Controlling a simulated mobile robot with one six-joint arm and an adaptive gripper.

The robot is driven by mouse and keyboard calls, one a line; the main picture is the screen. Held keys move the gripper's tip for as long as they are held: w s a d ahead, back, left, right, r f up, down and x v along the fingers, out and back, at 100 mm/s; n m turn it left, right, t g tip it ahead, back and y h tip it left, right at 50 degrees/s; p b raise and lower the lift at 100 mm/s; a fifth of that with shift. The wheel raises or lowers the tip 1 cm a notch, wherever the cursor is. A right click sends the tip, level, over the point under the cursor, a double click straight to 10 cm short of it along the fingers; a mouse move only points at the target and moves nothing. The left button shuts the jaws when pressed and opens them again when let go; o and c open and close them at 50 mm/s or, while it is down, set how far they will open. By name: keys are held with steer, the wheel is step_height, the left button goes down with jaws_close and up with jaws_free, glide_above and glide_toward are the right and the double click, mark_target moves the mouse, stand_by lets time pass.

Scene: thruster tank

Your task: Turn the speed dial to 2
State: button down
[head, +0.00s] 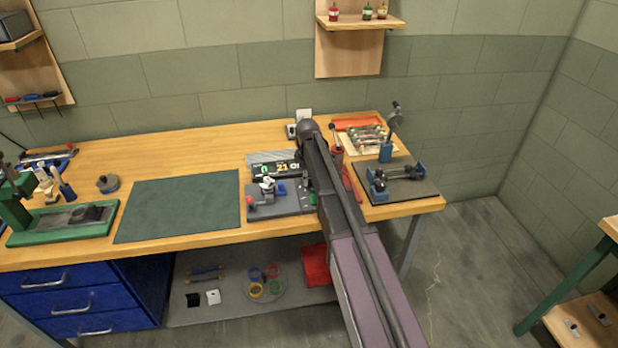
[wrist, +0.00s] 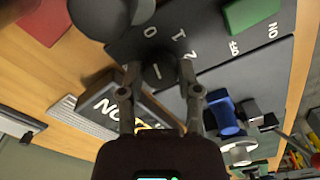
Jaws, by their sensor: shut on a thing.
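The speed dial (wrist: 158,76) is a small dark round knob with a light pointer line, on a dark grey panel (wrist: 215,60) in the wrist view. White marks stand beside it, including a 0 and what looks like a 1. I cannot tell surely which mark the pointer line meets. My gripper (wrist: 158,70) is shut on the dial, one finger on each side of it. In the head view the grey panel (head: 262,210) lies on the bench, and my arm hides the dial and my gripper.
A green switch (wrist: 250,14) marked OFF and ON sits on the panel near the dial. A black sign (wrist: 105,105) with white lettering and a blue part (wrist: 226,117) are close by. A green mat (head: 180,205) lies left of the panel on the bench.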

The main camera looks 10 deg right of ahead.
steer(key=m, duration=1)
steer(key=shift+a, duration=0.1)
steer(key=m, duration=0.4)
steer(key=shift+w+m, duration=0.1)
steer(key=shift+m, duration=0.2)
steer(key=m, duration=0.4)
steer(key=shift+m, duration=0.4)
steer(key=shift+c, duration=1.6)
jaws_free()
